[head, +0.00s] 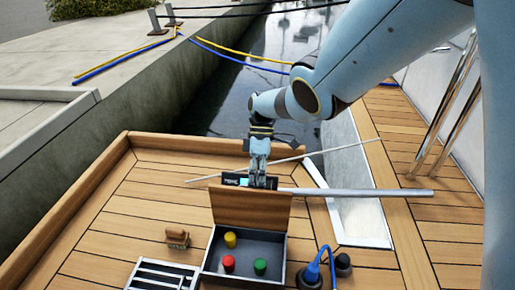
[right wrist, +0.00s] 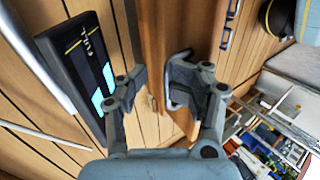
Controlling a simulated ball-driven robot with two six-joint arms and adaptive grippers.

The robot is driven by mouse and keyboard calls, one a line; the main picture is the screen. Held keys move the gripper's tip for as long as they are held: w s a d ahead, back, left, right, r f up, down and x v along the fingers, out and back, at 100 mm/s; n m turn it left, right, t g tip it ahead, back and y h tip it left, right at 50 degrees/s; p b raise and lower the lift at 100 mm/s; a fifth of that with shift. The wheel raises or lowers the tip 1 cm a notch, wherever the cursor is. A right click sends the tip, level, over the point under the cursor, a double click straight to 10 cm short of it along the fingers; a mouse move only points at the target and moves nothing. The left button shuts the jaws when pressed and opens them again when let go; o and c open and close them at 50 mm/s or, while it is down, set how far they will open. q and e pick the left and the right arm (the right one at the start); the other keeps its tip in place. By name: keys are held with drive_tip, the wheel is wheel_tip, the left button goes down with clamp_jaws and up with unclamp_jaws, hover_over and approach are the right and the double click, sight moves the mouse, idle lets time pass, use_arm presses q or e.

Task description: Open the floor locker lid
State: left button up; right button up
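The wooden floor locker lid (head: 250,207) stands raised, close to upright, at the back of the open grey locker box (head: 284,262). Inside the box are a yellow piece (head: 230,239), a red piece (head: 228,263) and a green piece (head: 260,266). My right gripper (head: 258,181) is at the lid's top edge. In the right wrist view my right gripper (right wrist: 156,86) has its fingers apart, with deck showing between them. The right-hand finger overlaps the lid (right wrist: 166,30) beside a thin metal loop (right wrist: 174,60); contact is unclear. My left gripper is not in view.
A grey metal bar (head: 365,193) and a thin rod (head: 320,152) lie close to the gripper. A black device (right wrist: 82,62) with lit displays is beside it. A brush (head: 177,237), a slatted grate (head: 160,274) and a blue cable (head: 330,262) are around the box.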

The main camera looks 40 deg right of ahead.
drive_tip(key=v, duration=1.2)
idle(0.4)
